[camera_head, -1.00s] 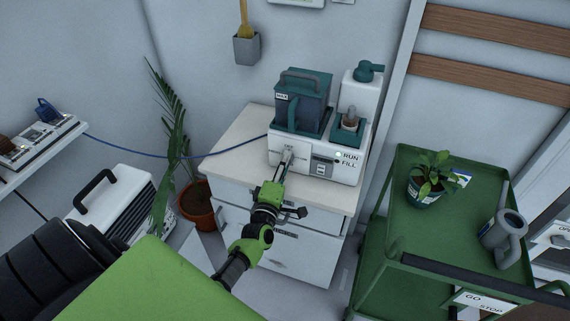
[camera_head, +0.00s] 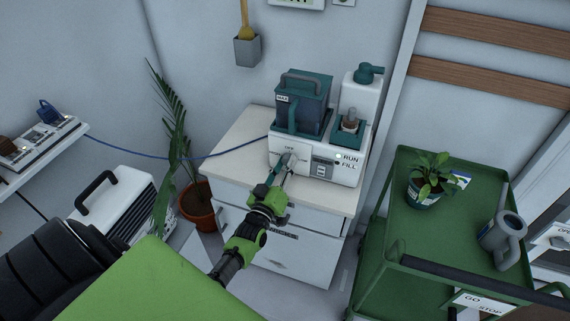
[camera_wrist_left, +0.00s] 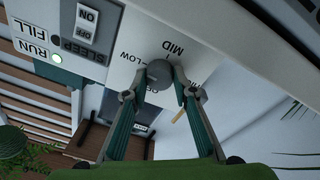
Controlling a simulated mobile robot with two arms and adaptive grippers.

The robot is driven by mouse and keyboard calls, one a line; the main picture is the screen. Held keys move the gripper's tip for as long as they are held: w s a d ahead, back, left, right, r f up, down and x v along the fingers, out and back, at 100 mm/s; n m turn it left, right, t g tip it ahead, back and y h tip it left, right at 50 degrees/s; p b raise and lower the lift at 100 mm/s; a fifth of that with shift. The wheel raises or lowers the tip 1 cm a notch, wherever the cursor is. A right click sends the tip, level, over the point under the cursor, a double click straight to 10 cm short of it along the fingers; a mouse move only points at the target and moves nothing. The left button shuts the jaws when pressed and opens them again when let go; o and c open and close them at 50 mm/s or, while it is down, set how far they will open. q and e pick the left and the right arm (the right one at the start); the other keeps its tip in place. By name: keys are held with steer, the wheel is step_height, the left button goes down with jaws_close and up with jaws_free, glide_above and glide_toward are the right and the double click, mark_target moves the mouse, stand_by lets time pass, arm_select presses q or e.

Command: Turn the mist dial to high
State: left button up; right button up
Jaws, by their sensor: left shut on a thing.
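The humidifier (camera_head: 348,174), a white machine with a teal water tank (camera_head: 303,100), stands on the cabinet. Its mist dial (camera_wrist_left: 159,74) is a small grey knob, with LOW and MID printed beside it in the left wrist view. My left gripper (camera_wrist_left: 158,88) is shut on the dial, one teal finger on either side of it. In the head view my left gripper (camera_head: 285,165) reaches the machine's front left and partly covers the dial. The HIGH mark and the dial's exact pointing are hard to make out. My right gripper is not in view.
A RUN light (camera_wrist_left: 56,58) glows beside an ON/OFF SLEEP switch (camera_wrist_left: 86,25). A green cart (camera_head: 455,215) with a potted plant (camera_head: 428,180) and a watering can (camera_head: 503,238) stands right. A palm (camera_head: 180,140) and a blue cable (camera_head: 215,155) are left of the cabinet (camera_head: 300,240).

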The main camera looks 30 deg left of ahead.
arm_select(q)
steer(key=m, duration=0.5)
steer(key=shift+h+p, duration=0.3)
steer(key=m, duration=0.5)
steer(key=shift+h+p, duration=0.3)
steer(key=m, duration=0.4)
steer(key=shift+m+g, duration=0.3)
steer(key=shift+m, duration=0.1)
steer(key=m, duration=0.3)
steer(key=shift+m, duration=0.3)
steer(key=m, duration=0.4)
steer(key=shift+d+g+b, duration=0.1)
steer(key=shift+g+b, duration=0.2)
steer(key=m+b, duration=0.1)
steer(key=m, duration=0.3)
steer(key=shift+m, duration=0.3)
steer(key=m+b, duration=0.1)
steer(key=m, duration=0.3)
steer(key=shift+g+b, duration=0.3)
steer(key=shift+g, duration=0.1)
steer(key=shift+m+y+b, duration=0.35)
steer(key=shift+m+y, duration=0.05)
steer(key=shift+m, duration=1.6)
